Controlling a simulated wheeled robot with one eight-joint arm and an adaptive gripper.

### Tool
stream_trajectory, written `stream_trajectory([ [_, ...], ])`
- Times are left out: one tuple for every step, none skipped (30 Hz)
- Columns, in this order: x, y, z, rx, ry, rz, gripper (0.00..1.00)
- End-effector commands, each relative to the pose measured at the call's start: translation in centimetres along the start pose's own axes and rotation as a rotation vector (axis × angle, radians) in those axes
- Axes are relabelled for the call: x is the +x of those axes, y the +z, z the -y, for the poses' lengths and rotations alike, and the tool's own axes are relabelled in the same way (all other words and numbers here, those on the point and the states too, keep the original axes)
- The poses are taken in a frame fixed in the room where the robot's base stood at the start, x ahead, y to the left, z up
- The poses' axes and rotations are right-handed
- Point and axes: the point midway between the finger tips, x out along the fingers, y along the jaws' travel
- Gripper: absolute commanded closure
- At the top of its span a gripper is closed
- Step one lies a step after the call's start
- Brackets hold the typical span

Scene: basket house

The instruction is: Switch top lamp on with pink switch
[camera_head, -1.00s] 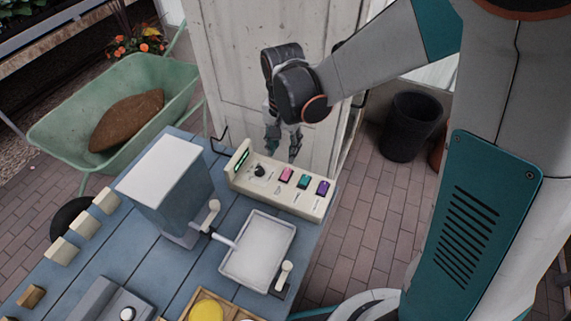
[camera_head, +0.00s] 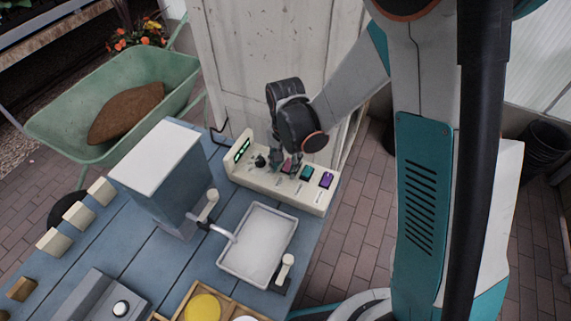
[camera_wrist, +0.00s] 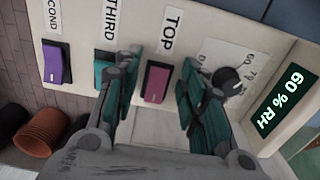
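The cream control panel (camera_head: 309,196) stands at the back right of the blue table. In the wrist view, the pink switch (camera_wrist: 156,84) sits under a label reading "TOP". My gripper (camera_wrist: 155,100) is open, with one finger on each side of the pink switch; whether it touches the switch I cannot tell. In the head view, my gripper (camera_head: 285,164) is over the panel and hides most of the pink switch. The teal switch (camera_head: 307,173) and purple switch (camera_head: 326,180) are to the right. In the wrist view, the teal switch is partly behind a finger. No lamp is identifiable.
A black knob (camera_wrist: 232,80) and a lit display reading "60 % RH" (camera_wrist: 288,102) are beside the switches. A grey box (camera_head: 165,175) and a white tray (camera_head: 259,244) are on the table. A wheelbarrow (camera_head: 70,112) stands at the left.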

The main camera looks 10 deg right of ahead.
Motion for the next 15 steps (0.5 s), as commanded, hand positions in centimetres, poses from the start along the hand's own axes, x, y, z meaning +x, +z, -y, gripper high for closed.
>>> stream_trajectory([
  [-0.02, 0.00, 0.00, 0.000, 0.000, 0.000, 0.62],
  [-0.03, 0.00, 0.00, 0.000, 0.000, 0.000, 0.62],
  [-0.03, 0.00, 0.00, 0.000, 0.000, 0.000, 0.66],
  [-0.03, 0.00, 0.00, 0.000, 0.000, 0.000, 0.73],
  [-0.03, 0.00, 0.00, 0.000, 0.000, 0.000, 0.80],
  [-0.03, 0.00, 0.00, 0.000, 0.000, 0.000, 0.89],
  [-0.03, 0.00, -0.01, 0.000, 0.000, 0.000, 0.96],
  [-0.03, 0.00, 0.00, 0.000, 0.000, 0.000, 1.00],
  [-0.04, 0.00, 0.00, 0.000, 0.000, 0.000, 1.00],
  [-0.03, 0.00, 0.00, 0.000, 0.000, 0.000, 1.00],
  [-0.04, 0.00, 0.00, 0.000, 0.000, 0.000, 1.00],
  [-0.04, 0.00, 0.00, 0.000, 0.000, 0.000, 1.00],
  [-0.03, -0.02, 0.00, 0.000, 0.000, 0.003, 1.00],
  [-0.02, -0.06, -0.01, 0.001, 0.000, 0.009, 1.00],
  [-0.01, -0.13, -0.01, 0.002, 0.001, 0.025, 1.00],
])
